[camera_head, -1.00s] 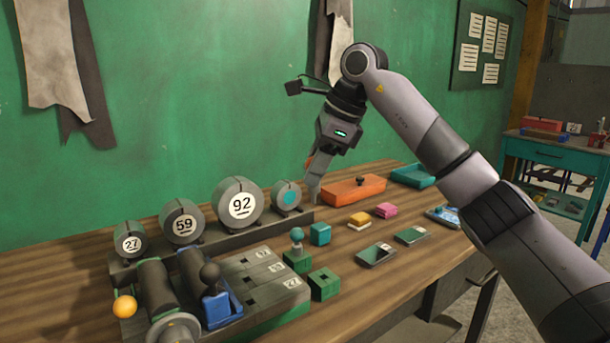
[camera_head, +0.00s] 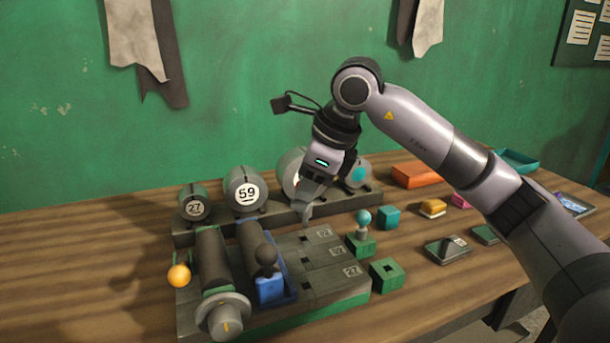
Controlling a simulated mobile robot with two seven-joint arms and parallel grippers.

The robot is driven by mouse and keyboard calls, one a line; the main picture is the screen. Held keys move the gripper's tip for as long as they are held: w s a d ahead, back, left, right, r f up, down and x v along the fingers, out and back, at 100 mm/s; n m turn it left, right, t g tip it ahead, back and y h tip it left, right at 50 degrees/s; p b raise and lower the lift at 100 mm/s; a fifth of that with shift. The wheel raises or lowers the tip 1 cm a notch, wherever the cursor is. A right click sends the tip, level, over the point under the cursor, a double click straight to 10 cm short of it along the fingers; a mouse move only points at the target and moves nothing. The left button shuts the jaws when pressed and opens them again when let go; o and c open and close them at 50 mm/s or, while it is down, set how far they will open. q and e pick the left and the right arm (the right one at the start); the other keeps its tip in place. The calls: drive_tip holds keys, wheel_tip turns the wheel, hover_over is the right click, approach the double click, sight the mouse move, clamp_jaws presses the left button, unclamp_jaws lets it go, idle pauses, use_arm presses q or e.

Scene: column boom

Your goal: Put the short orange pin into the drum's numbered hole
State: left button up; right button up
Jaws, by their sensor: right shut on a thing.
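My right gripper (camera_head: 307,208) reaches down in front of the large round drum (camera_head: 288,165) and is shut. What it holds is hidden now; a small orange bit showed at its fingers a second ago, which fits the short orange pin. The fingers cover most of this drum's face. The drums marked 27 (camera_head: 194,203) and 59 (camera_head: 243,188) stand to its left on a grey rail (camera_head: 213,226). My left gripper is not in view.
A grey block with numbered plates (camera_head: 325,262) and square holes lies in front. The table's left end is clear.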

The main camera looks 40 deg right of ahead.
sight(306, 228)
drive_tip(key=shift+f+b, duration=0.55)
drive_tip(key=shift+f, duration=0.15)
wheel_tip(306, 228, down, 3)
drive_tip(key=b, duration=0.3)
drive_tip(key=shift+f, duration=0.2)
drive_tip(key=shift+f+b, duration=0.45)
drive_tip(key=shift+f, duration=0.15)
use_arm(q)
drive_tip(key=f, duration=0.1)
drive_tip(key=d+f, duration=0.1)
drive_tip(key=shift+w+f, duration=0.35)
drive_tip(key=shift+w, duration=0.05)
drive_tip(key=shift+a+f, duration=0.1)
use_arm(e)
drive_tip(key=shift+f, duration=0.2)
drive_tip(key=shift+f+b, duration=0.35)
drive_tip(key=shift+f, duration=0.05)
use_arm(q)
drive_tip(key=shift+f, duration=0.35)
use_arm(e)
drive_tip(key=shift+f, duration=0.1)
